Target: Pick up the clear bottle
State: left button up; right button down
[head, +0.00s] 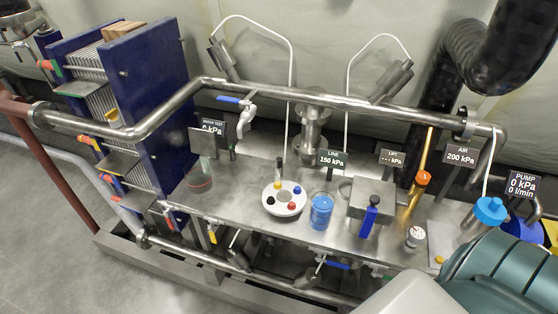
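No plainly clear bottle stands out, and I cannot tell for sure which vessel it is. A see-through vessel (199,181) with a reddish ring stands at the left of the metal bench. A see-through beaker (321,213) with blue liquid stands near the bench's front middle. Neither of my grippers is in view.
A steel pipe (300,96) crosses above the metal bench (262,170). A white round holder (284,199) with coloured knobs and a metal block (371,197) with a blue handle stand mid-bench. A blue plate stack (150,90) rises at left. A teal ribbed cylinder (505,270) fills the lower right.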

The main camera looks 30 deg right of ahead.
aim_at(323, 203)
jog(key=z, duration=1.4)
